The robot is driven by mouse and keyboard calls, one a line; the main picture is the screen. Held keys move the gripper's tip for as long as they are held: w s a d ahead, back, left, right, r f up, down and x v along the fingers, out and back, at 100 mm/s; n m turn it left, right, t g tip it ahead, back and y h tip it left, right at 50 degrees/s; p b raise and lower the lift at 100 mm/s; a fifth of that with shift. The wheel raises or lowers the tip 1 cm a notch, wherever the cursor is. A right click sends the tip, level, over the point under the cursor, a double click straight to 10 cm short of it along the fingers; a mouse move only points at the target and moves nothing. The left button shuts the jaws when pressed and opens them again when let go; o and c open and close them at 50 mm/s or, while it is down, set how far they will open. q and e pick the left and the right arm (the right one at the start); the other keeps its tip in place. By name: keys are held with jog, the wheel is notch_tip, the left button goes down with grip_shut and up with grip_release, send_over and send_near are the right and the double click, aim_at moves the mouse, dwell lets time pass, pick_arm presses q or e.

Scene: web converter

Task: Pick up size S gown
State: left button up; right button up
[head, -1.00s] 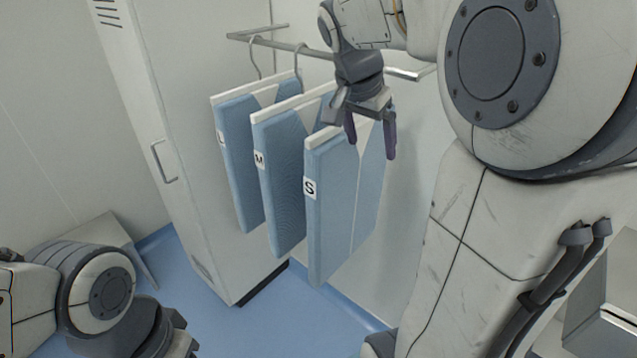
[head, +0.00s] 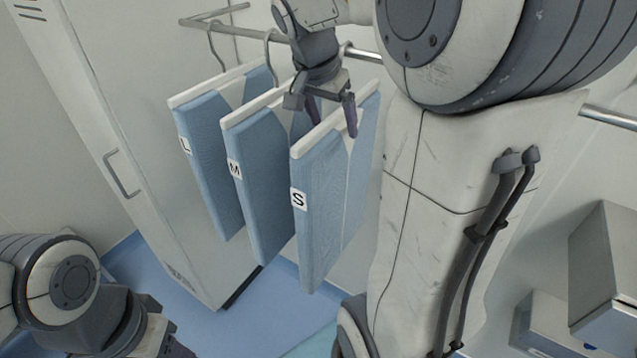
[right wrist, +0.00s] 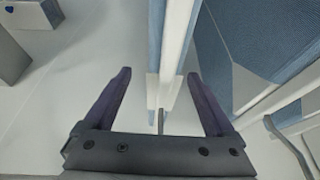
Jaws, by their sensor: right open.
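The size S gown (head: 322,205) is a folded light blue gown with a white top strip and an "S" label, hanging nearest on the rail. My right gripper (head: 333,118) is open over its top, with one finger on each side of the white strip. In the right wrist view, the gown's white edge (right wrist: 176,60) and its hanger stem lie between the two spread fingers (right wrist: 162,88), apart from both. The hanger hook is mostly hidden by the gripper in the head view. My left arm shows at lower left, but its fingers are out of view.
The M gown (head: 262,190) and L gown (head: 212,160) hang close behind on the same metal rail (head: 365,55). A white cabinet (head: 90,110) stands at left. Grey boxes (head: 605,265) are at the right. The blue floor below the gowns is clear.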

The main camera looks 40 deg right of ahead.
aim_at(332, 127)
jog(key=x, duration=0.2)
jog(key=shift+w+f, duration=0.2)
jog(key=shift+f, duration=0.2)
jog(key=shift+d+f+p, duration=0.1)
jog(key=shift+f+p, duration=0.1)
jog(key=shift+p, duration=0.3)
jog(key=p+x, duration=0.1)
jog(key=x, duration=0.3)
jog(key=shift+w+r+p, duration=0.1)
jog(key=shift+w+p, duration=0.05)
jog(key=shift+p, duration=0.2)
jog(key=shift+w+d+f, duration=0.1)
jog(key=shift+d+f, duration=0.05)
jog(key=shift+f, duration=0.3)
jog(key=shift+f+b, duration=0.25)
jog(key=shift+b, duration=0.2)
grip_shut()
